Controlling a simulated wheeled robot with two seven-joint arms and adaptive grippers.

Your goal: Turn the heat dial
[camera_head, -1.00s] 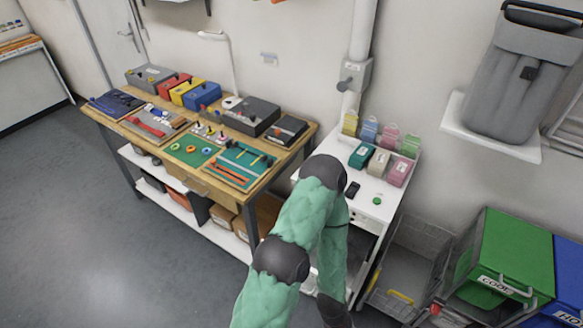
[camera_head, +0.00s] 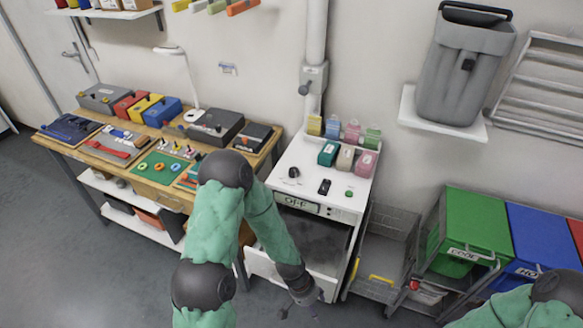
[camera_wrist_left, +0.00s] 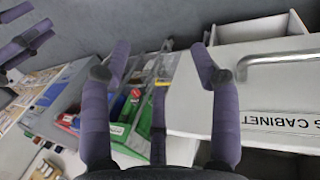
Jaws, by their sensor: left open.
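A white cabinet (camera_head: 345,215) stands right of the workbench. On its top are a round black dial (camera_head: 294,172), a black switch (camera_head: 324,187) and a green button (camera_head: 348,194). A display (camera_head: 297,204) on its front edge reads OFF. My left gripper (camera_head: 303,310) is low in front of the cabinet, well below and apart from the dial. In the left wrist view my left gripper (camera_wrist_left: 162,62) is open and empty beside a white panel (camera_wrist_left: 215,105) lettered CABINET. Purple-grey fingers (camera_wrist_left: 28,38), apparently my right gripper's, show at that view's upper left; their opening is unclear.
Several small coloured containers (camera_head: 345,155) stand at the back of the cabinet top. A workbench (camera_head: 75,150) with tools and boxes is at left. A green bin (camera_head: 470,230) and a blue bin (camera_head: 540,235) stand at right. A pipe (camera_head: 316,50) runs up the wall.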

